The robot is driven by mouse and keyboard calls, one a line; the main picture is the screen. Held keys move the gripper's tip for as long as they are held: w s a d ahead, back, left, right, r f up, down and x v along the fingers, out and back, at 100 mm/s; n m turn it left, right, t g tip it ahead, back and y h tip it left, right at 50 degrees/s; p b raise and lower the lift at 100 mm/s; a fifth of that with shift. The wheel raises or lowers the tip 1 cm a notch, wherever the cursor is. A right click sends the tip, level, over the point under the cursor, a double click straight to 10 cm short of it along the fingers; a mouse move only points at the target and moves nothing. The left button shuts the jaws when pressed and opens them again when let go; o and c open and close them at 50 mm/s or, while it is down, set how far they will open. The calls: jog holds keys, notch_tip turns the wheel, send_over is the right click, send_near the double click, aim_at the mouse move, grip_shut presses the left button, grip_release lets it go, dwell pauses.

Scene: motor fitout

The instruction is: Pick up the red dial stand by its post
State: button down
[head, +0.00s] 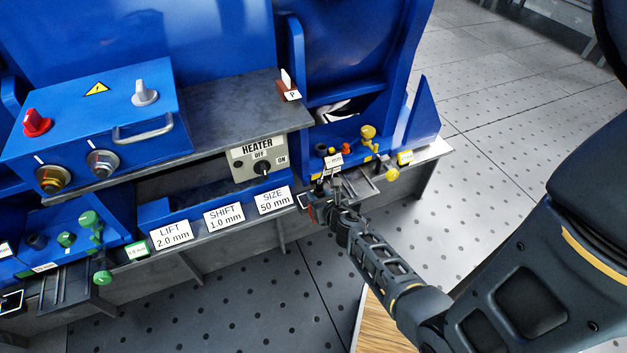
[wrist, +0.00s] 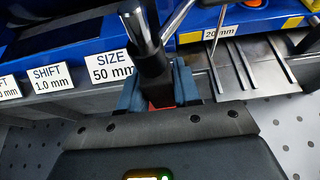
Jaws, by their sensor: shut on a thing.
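My gripper (head: 322,208) is at the front edge of the bench, just right of the SIZE 50 mm label. In the wrist view, the two blue-grey fingers of my gripper (wrist: 158,88) are shut on the dark post of the red dial stand (wrist: 153,66), one finger on each side. A small red part of the stand shows between and below the fingers. A shiny rod rises from the dark clamp, and another slants off to the right. In the head view, only a bit of the red dial stand (head: 311,213) shows beside my gripper; its dial and underside are hard to make out.
Grooved metal rails (wrist: 250,68) lie right of the post, by a yellow-edged 20 mm label (wrist: 219,33). Yellow knobs (head: 368,132) stand behind. The heater switch box (head: 258,158) and SIZE label (head: 273,200) are to the left.

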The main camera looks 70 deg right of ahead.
aim_at(320, 193)
jog(key=shift+s+a+r+p, duration=0.4)
jog(key=shift+a+r+p, duration=0.1)
jog(key=shift+r, duration=0.2)
jog(key=shift+s+a+r+p, duration=0.4)
jog(key=shift+a+r+p, duration=0.1)
jog(key=shift+r, duration=0.2)
jog(key=shift+s+a+r+p, duration=0.4)
jog(key=shift+a+r+p, duration=0.1)
jog(key=shift+r, duration=0.2)
